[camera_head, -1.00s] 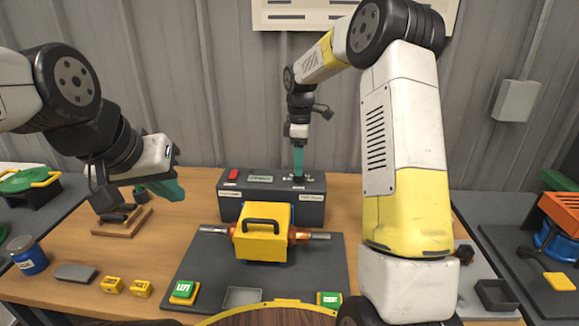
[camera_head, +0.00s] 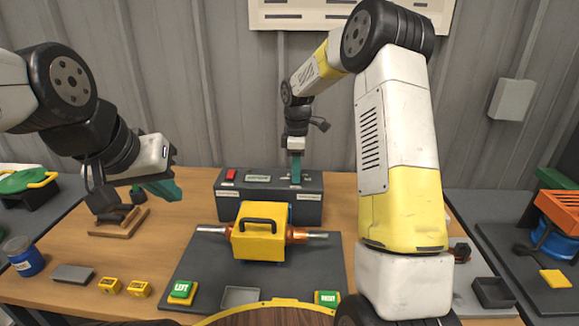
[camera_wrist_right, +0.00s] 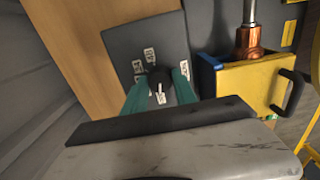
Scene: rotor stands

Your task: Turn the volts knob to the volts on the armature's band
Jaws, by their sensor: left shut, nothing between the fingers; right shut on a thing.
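The volts knob (camera_wrist_right: 159,82) is a black dial with a white pointer mark on top of the dark grey test box (camera_head: 230,205). White number labels ring it, too small to read surely. My right gripper (camera_wrist_right: 157,88) has its teal fingers shut on the knob; it also shows in the head view (camera_head: 295,180). The armature (camera_head: 212,229), a steel shaft with copper parts, lies through a yellow housing (camera_head: 258,240) with a black handle. The housing hides its middle, and I cannot see the band. My left gripper (camera_head: 172,190) is shut and empty above the table's left side.
Green LEFT (camera_head: 181,289) and RIGHT (camera_head: 327,298) buttons flank a shallow grey tray (camera_head: 240,296) on the dark mat. The test box also bears a red switch (camera_head: 231,175) and a display (camera_head: 258,178).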

